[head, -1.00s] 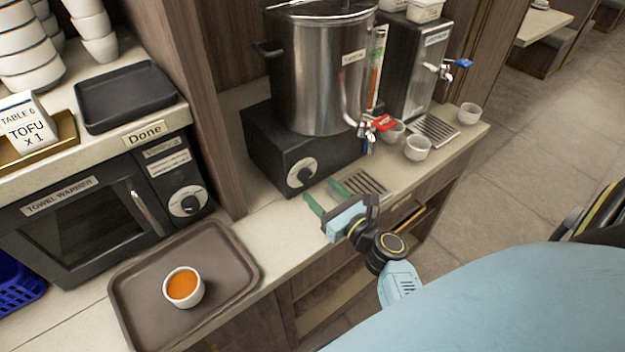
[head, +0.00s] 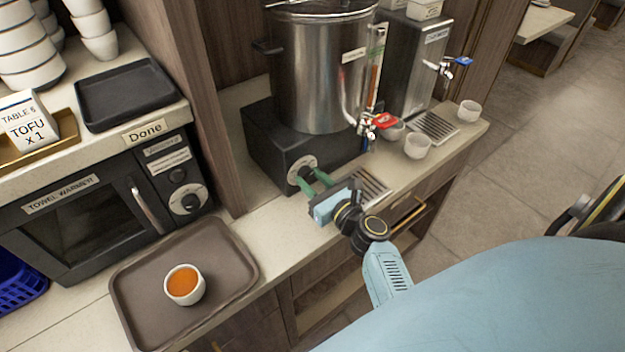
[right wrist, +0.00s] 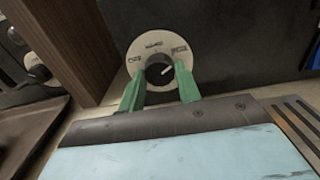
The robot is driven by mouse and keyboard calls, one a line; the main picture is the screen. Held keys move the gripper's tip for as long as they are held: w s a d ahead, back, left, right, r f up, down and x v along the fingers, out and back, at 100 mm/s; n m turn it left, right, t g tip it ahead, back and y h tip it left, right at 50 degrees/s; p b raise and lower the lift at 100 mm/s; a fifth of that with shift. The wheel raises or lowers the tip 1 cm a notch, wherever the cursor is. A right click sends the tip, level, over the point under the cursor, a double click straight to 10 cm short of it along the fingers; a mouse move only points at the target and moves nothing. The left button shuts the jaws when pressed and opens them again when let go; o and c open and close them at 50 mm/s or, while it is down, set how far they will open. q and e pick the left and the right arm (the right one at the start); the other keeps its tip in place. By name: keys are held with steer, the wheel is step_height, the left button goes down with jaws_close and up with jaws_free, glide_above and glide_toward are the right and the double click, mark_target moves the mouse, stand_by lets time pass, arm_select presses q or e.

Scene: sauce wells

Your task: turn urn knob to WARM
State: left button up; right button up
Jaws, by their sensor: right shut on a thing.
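The steel urn (head: 318,80) stands on a black base (head: 262,152) on the counter. The urn knob is black on a pale round dial (head: 302,163) at the front of the base. In the right wrist view the knob (right wrist: 158,70) has a white pointer line slanting up and right; the dial labels are too small to read. My right gripper (head: 312,180) has green fingers, one on either side of the knob, and is shut on it. The fingers also show in the right wrist view (right wrist: 160,86). My left gripper is not in view.
A brown tray (head: 235,250) with a bowl of orange sauce (head: 184,284) is at the front left. The towel warmer (head: 80,220) has its own knob (head: 188,200). A drip grate (head: 372,186), red-handled tap (head: 384,121) and white cups (head: 417,146) are right of the knob.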

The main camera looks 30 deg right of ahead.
steer(key=shift+f+n+b, duration=0.1)
steer(key=shift+n+b, duration=0.7)
steer(key=shift+n, duration=0.2)
steer(key=n+b, duration=0.2)
steer(key=n, duration=0.1)
steer(key=n+b, duration=0.2)
steer(key=n, duration=0.1)
steer(key=shift+n, duration=0.4)
steer(key=shift+d+n+b, duration=0.1)
steer(key=shift+n+b, duration=0.5)
steer(key=shift+n, duration=0.9)
steer(key=o, duration=1)
steer(key=shift+c, duration=0.2)
